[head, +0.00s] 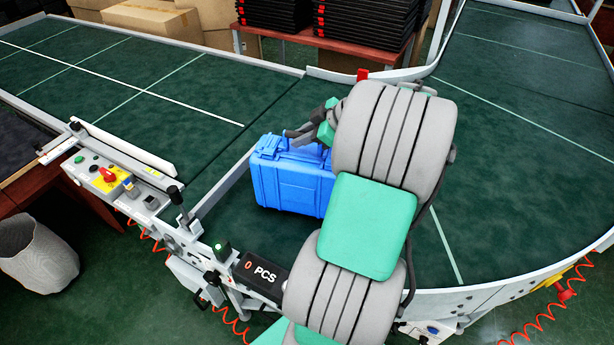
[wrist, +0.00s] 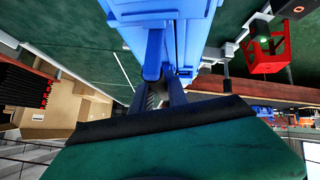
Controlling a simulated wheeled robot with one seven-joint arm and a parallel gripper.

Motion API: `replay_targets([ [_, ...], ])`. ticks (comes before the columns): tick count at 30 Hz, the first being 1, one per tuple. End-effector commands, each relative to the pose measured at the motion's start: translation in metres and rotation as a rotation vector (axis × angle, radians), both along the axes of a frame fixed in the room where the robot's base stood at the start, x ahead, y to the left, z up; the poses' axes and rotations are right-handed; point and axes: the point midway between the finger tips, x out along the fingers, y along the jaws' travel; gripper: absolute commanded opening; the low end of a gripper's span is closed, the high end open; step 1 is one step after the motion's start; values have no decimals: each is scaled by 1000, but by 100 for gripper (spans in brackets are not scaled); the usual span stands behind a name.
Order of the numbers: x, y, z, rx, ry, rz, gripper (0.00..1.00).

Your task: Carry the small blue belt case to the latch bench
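The small blue case (head: 290,182) stands upright on the green conveyor belt near its inner side edge, at the centre of the head view. I cannot tell whether its base touches the belt. My gripper (head: 300,134) is at the top of the case, by its handle, and my arm hides the case's right end. In the wrist view the blue case (wrist: 190,25) fills the upper middle, with its handle reaching toward the dark fingers of my gripper (wrist: 163,84). The fingers are at the handle, but whether they are closed on it is unclear. The latch bench is not identifiable.
The conveyor (head: 500,90) curves around to the right with raised side rails. A control box (head: 115,180) with a red switch and a counter (head: 262,274) reading 0 PCS sit along the near edge. Cardboard boxes (head: 150,20) and black stacked trays (head: 365,30) stand behind.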

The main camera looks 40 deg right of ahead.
Motion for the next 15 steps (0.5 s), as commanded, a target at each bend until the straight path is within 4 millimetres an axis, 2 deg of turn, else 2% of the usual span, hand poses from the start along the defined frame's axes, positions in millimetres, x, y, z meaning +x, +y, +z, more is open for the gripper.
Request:
replay_targets([
  [1,0,0,0,0,-1,-1,12],
  [6,0,-1,0,-1,-1,-1,0],
  [15,0,-1,1,-1,-2,-2,0],
])
